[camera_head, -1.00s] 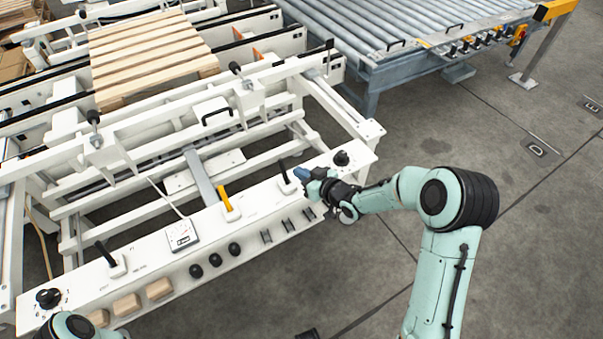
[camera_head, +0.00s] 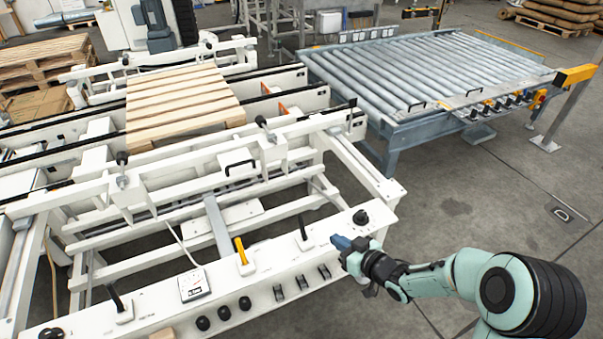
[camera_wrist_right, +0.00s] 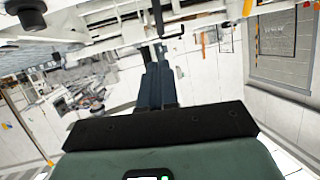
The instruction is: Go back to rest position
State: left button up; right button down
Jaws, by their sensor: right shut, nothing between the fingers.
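My right gripper (camera_head: 342,243) is at the right end of the white control panel (camera_head: 265,268) in the head view, close to a black lever (camera_head: 303,233) and a black knob (camera_head: 360,217). Its blue fingers are shut with nothing between them. In the right wrist view the closed fingers (camera_wrist_right: 157,80) point toward white machine parts. I cannot tell whether the gripper touches the panel. My left gripper is not in view.
The panel carries a yellow lever (camera_head: 241,252), a gauge (camera_head: 194,286) and several black knobs. A wooden pallet (camera_head: 180,100) lies on the white machine behind. A roller conveyor (camera_head: 430,70) stands at the back right.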

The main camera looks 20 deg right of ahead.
jog(key=s+a+f+m+g+p, duration=0.25)
jog(key=s+a+f, duration=0.2)
jog(key=f, duration=0.45)
jog(key=s+a+f+m+g+p, duration=0.1)
jog(key=s+a+f+m+g, duration=0.25)
jog(key=f, duration=0.55)
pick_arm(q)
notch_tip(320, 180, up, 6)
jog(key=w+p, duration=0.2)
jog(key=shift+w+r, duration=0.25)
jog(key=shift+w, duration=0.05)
pick_arm(e)
jog(key=s+a+f+g, duration=0.3)
jog(key=s+g, duration=0.1)
jog(key=s, duration=0.6)
jog(key=s+a+f+g, duration=0.4)
jog(key=s, duration=0.6)
jog(key=shift+s+a+f+m, duration=0.15)
jog(key=shift+s+f+m, duration=0.1)
jog(key=shift+s+m, duration=0.1)
